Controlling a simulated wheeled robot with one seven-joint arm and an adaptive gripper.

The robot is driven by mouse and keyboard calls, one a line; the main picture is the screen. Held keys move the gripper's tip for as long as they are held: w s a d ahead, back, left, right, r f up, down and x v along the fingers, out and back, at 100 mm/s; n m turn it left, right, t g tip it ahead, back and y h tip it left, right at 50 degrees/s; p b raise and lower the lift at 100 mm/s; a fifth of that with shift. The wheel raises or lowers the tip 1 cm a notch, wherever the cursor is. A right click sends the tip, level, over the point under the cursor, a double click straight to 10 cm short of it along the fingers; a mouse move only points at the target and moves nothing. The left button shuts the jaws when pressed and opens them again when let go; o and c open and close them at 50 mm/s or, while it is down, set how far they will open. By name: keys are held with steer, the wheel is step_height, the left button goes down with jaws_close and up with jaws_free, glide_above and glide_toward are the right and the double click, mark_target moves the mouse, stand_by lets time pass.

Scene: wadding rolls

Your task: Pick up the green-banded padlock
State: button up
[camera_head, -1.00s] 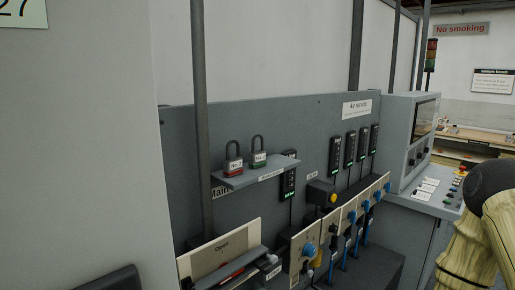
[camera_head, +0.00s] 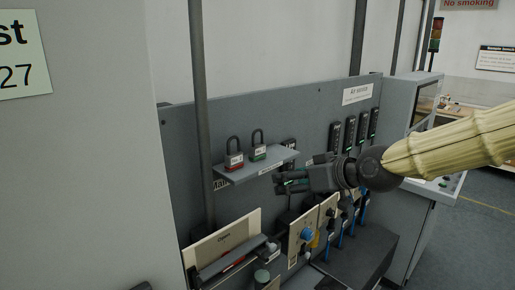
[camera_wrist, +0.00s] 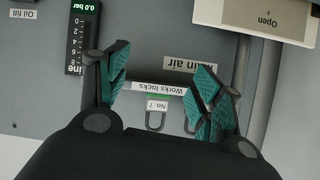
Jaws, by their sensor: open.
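The green-banded padlock (camera_head: 258,153) stands upright on a small grey wall shelf (camera_head: 236,176), shackle up. A red-banded padlock (camera_head: 234,161) stands to its left. My gripper (camera_head: 283,182) is open and empty, in front of the shelf's right end and a little lower. In the wrist view the scene is upside down; the green-banded padlock (camera_wrist: 156,104), with a white "No. 7" label, shows between my two spread fingers (camera_wrist: 160,88), farther off. The other padlock is partly hidden behind the right finger there.
A grey panel (camera_head: 300,115) stands behind the shelf. Black gauges (camera_head: 335,136) hang to the right. Below are cream plates with a blue knob (camera_head: 307,234) and an "Open" sign (camera_head: 225,240). A vertical pipe (camera_head: 202,110) runs just left of the shelf.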

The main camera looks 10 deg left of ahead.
steer(key=n+y, duration=0.1)
steer(key=n, duration=0.1)
glide_toward(261, 149)
steer(key=shift+t, duration=0.3)
steer(key=shift+s+p+x, duration=0.1)
steer(key=shift+p+x, duration=1.3)
steer(key=shift+x, duration=0.85)
steer(key=shift+s+p+x, duration=0.15)
steer(key=shift+p+x, duration=1.2)
steer(key=shift+x, duration=0.85)
steer(key=shift+a+f, duration=0.1)
steer(key=shift+f, duration=0.05)
steer(key=shift+c, duration=0.2)
steer(key=c, duration=1.1)
steer(key=shift+c, duration=0.2)
